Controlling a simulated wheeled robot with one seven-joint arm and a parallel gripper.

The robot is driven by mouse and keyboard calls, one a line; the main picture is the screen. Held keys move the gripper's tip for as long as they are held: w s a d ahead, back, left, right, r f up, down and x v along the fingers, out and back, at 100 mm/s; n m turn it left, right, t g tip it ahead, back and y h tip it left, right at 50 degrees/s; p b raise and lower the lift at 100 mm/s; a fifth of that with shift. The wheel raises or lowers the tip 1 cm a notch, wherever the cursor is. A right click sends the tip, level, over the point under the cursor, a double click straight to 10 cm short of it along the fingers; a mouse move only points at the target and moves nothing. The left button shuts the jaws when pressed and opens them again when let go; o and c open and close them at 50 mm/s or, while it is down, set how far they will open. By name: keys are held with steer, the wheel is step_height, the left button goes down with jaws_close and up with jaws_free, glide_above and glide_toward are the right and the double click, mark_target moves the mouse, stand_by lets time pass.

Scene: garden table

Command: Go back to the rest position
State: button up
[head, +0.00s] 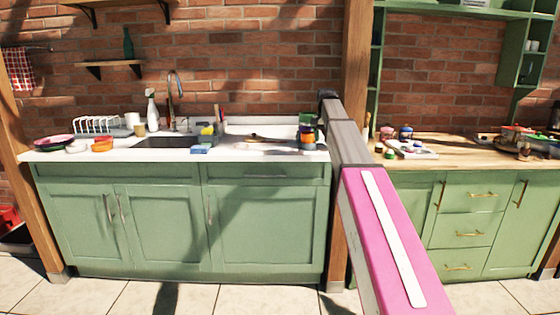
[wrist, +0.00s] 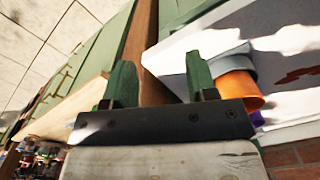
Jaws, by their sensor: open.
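My gripper (wrist: 161,72) shows in the wrist view with its two green fingers apart and nothing between them. In the head view my arm reaches forward to the right end of the sink counter, and the fingers cannot be made out there. A stack of coloured cups (head: 307,132) stands on that end of the counter, left of my arm. In the wrist view an orange cup (wrist: 240,88) and a grey-blue cup (wrist: 230,64) lie just right of the right finger, without clear contact.
The white sink counter (head: 270,150) holds a dish rack (head: 97,125), bowls and a spray bottle (head: 151,108). A wooden post (head: 357,60) stands close to my arm. A wooden counter (head: 465,150) with several jars is on the right. The tiled floor (head: 120,297) in front is clear.

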steer(key=s+f+n, duration=0.1)
steer(key=s+f, duration=0.3)
steer(key=f, duration=0.4)
steer(key=s+f, duration=0.4)
steer(key=f, duration=0.5)
steer(key=s+f+n, duration=0.4)
steer(key=s+f, duration=2.1)
steer(key=s, duration=0.2)
steer(key=shift+f, duration=0.25)
